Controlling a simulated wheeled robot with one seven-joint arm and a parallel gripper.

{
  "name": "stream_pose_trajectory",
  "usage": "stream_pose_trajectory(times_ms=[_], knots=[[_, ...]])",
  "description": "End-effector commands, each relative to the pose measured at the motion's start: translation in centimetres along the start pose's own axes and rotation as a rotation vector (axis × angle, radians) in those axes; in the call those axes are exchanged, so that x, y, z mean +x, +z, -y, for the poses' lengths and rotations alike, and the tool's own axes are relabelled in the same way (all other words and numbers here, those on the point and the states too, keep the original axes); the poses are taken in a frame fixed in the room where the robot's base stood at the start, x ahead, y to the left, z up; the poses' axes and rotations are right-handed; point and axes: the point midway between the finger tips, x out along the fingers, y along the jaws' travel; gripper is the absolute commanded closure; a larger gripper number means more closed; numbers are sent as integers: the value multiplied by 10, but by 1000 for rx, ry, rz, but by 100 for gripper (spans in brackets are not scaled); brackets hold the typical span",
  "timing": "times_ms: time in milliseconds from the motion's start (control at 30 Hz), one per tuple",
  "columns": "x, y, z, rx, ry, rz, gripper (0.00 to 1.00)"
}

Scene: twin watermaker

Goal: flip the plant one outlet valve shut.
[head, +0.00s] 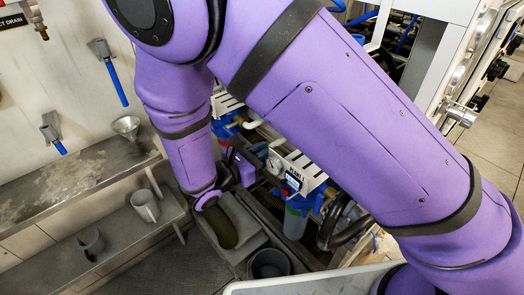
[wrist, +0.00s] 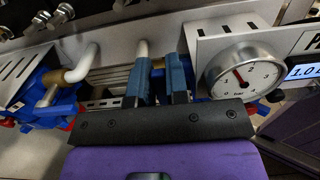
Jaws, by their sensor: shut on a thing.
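In the wrist view my gripper (wrist: 158,88) has its two blue-padded fingers upright, with a narrow gap between them. It is shut on the outlet valve's handle, which is mostly hidden between the fingers. In the head view the plant one unit (head: 295,172) has a white panel, a gauge and a small display; my arm hides the fingers and the valve.
A second pipe with a brass fitting (wrist: 78,72) and blue parts stands left of the fingers. A dark bucket (head: 269,265) stands below. Blue-handled wall valves (head: 117,84) hang at left.

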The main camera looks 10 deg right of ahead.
Motion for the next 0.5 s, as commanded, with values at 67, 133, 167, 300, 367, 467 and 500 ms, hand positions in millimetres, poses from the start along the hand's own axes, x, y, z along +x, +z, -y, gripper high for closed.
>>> stream_pose_trajectory(times_ms=[67, 133, 167, 300, 367, 467, 500], knots=[[0, 0, 1, 9, 0, 0, 100], [0, 0, 1, 8, 0, 0, 100], [0, 0, 1, 8, 0, 0, 100], [0, 0, 1, 8, 0, 0, 74], [0, 0, 1, 8, 0, 0, 74], [0, 0, 1, 7, 0, 0, 74], [0, 0, 1, 7, 0, 0, 74]])
